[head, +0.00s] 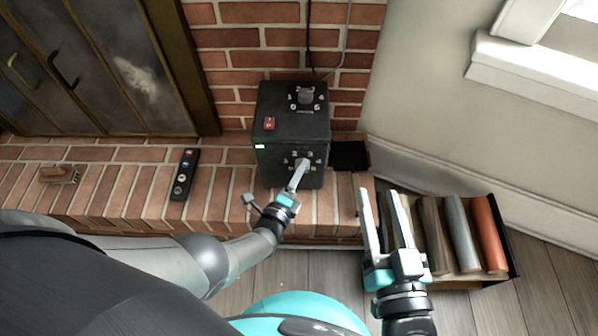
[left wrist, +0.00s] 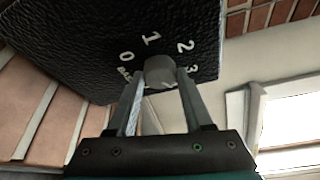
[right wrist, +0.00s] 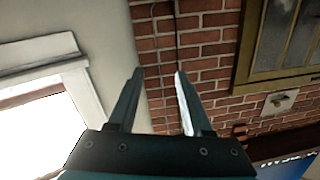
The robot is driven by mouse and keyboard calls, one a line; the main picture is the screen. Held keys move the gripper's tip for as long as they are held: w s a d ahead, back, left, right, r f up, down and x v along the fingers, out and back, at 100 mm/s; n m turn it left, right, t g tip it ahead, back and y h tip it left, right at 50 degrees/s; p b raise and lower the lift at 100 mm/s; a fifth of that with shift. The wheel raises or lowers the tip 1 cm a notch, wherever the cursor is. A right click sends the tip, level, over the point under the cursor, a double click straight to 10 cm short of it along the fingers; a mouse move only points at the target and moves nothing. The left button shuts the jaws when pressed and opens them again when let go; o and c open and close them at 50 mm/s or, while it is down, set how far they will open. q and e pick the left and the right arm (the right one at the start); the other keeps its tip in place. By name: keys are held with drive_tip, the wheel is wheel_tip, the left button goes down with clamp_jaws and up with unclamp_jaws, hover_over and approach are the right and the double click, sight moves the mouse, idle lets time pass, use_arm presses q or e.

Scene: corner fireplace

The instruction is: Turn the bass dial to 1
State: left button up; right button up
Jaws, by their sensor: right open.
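The black speaker box (head: 283,134) stands on the brick hearth. The bass dial (left wrist: 159,72) is a grey round knob on its front face, with white marks 0, 1, 2 and 3 around it and a partly hidden label beside it. My left gripper (head: 302,166) reaches up to this face. In the left wrist view its fingers (left wrist: 161,76) sit on both sides of the knob and look closed on it. I cannot tell which mark the dial points to. My right gripper (head: 378,195) is open and empty, in front of the log holder.
Another knob (head: 305,97) and a red switch (head: 269,123) are on the box's top. A remote (head: 184,174) lies on the hearth (head: 120,190) to the left. A log holder (head: 512,262) with several logs stands at the right. Cables run up the brick wall (head: 262,38).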

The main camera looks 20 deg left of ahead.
use_arm(q)
drive_tip(key=o, duration=0.5)
drive_tip(key=shift+c, duration=0.2)
drive_tip(key=shift+s, duration=0.1)
drive_tip(key=s+a+r+p, duration=0.1)
drive_tip(key=s+p, duration=0.4)
drive_tip(key=s, duration=1)
drive_tip(key=shift+a+r, duration=0.25)
use_arm(e)
drive_tip(key=s+d+f+g+h, duration=0.2)
drive_tip(key=d+f+g+h, duration=0.1)
drive_tip(key=d+g, duration=0.5)
drive_tip(key=shift+f+n+g+h, duration=0.3)
drive_tip(key=shift+g+h, duration=0.1)
drive_tip(key=shift+h, duration=0.3)
